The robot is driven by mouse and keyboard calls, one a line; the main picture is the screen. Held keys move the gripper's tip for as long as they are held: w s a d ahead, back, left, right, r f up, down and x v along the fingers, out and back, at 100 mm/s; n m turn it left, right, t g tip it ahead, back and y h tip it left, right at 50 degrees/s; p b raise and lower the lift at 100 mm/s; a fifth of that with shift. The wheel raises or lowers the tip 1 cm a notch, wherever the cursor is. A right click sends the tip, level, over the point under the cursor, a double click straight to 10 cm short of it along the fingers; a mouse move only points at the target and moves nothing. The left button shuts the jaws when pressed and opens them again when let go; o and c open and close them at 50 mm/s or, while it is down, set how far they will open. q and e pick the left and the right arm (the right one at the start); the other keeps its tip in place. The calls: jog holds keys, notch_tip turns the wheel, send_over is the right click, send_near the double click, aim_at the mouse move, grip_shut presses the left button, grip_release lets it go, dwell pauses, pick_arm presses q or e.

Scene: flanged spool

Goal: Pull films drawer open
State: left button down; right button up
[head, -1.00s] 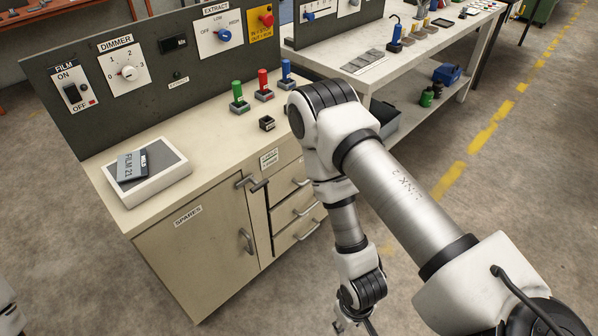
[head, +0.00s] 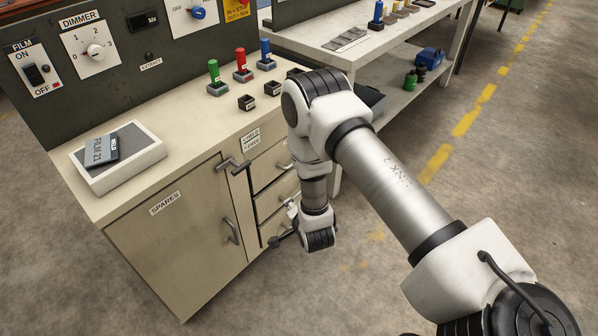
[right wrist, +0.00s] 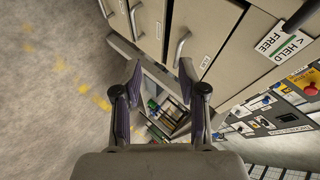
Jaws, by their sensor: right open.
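The cabinet's stack of drawers (head: 272,167) is right of the SPARES door in the head view, partly behind my right arm. All look closed; I cannot tell from the labels which is the films drawer. In the right wrist view, drawer fronts (right wrist: 155,30) with bar handles fill the upper middle. One handle (right wrist: 180,47) lies just beyond my right fingertips, near the right-hand one, with a small label beside it. My right gripper (right wrist: 160,72) is open with nothing between its fingers. My left gripper is out of view.
A latch lever (head: 233,165) sticks out beside the drawers, below a HELD/FREE label (head: 250,140). The SPARES door (head: 180,240) is shut. A white tray (head: 118,160) with a FILM 21 item stands on top. Bare floor lies in front.

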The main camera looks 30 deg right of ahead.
jog(key=w+d+f+m+t+h+b, duration=0.2)
jog(key=w+d+b, duration=0.3)
jog(key=w+b, duration=0.3)
jog(key=w+d+f+m+t+h+b, duration=0.2)
jog(key=w+d+f+m+b, duration=0.2)
jog(key=b, duration=0.9)
jog(key=w+d+f+m+t+h+b, duration=0.2)
jog(key=w+d+f+m+h+b, duration=0.1)
jog(key=w+d+b, duration=0.5)
jog(key=shift+w+d+f+t+b, duration=0.15)
jog(key=shift+w+b, duration=0.55)
jog(key=shift+w, duration=0.4)
jog(key=shift+w+d+t+b, duration=0.15)
jog(key=shift+w+b, duration=0.5)
jog(key=shift+w, duration=0.45)
jog(key=shift+w+r, duration=0.2)
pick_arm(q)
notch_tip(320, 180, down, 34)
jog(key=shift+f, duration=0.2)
pick_arm(e)
grip_shut()
